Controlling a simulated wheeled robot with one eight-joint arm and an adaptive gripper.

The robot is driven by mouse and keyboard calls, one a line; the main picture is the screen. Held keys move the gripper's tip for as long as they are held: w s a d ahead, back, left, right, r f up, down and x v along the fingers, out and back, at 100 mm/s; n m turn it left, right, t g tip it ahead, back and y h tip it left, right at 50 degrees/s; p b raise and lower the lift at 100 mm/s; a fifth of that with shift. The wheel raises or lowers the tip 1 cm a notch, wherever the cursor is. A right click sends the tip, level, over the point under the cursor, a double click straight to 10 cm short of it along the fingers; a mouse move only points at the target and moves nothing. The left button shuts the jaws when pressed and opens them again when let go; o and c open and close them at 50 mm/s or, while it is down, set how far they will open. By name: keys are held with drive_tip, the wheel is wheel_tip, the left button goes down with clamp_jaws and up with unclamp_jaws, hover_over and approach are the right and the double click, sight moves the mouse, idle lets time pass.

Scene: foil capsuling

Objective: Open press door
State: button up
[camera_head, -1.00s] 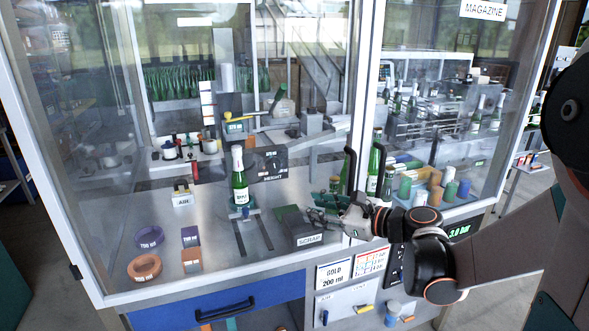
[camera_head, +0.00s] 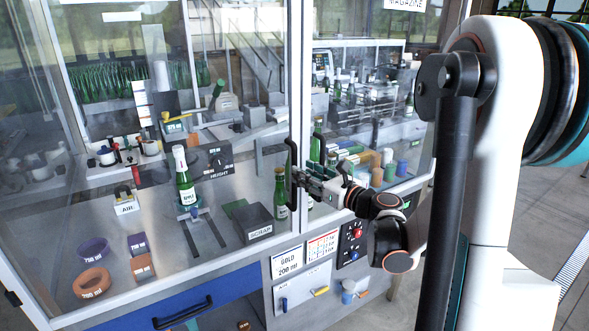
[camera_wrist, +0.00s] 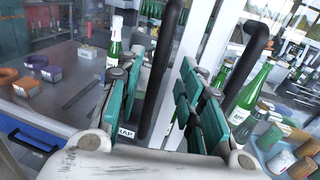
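The glass press door (camera_head: 240,100) is at left of the central white post in the head view and looks shut. Its black vertical handle (camera_head: 291,160) stands on its right edge. My gripper (camera_head: 306,181) is at the lower part of this handle. In the wrist view, the left handle (camera_wrist: 160,75) runs between the green-padded fingers of my gripper (camera_wrist: 160,85). The fingers are apart, with gaps visible beside the handle; contact cannot be told. A second black handle (camera_wrist: 248,62) passes behind the right finger.
Behind the glass are a green bottle (camera_head: 186,180), a scrap box (camera_head: 252,224) and orange and purple rings (camera_head: 93,283). A blue drawer (camera_head: 190,306) with a black handle lies below. A button panel (camera_head: 352,244) is under my wrist.

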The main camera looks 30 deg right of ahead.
drive_tip(key=shift+x, duration=2.65)
clamp_jaws()
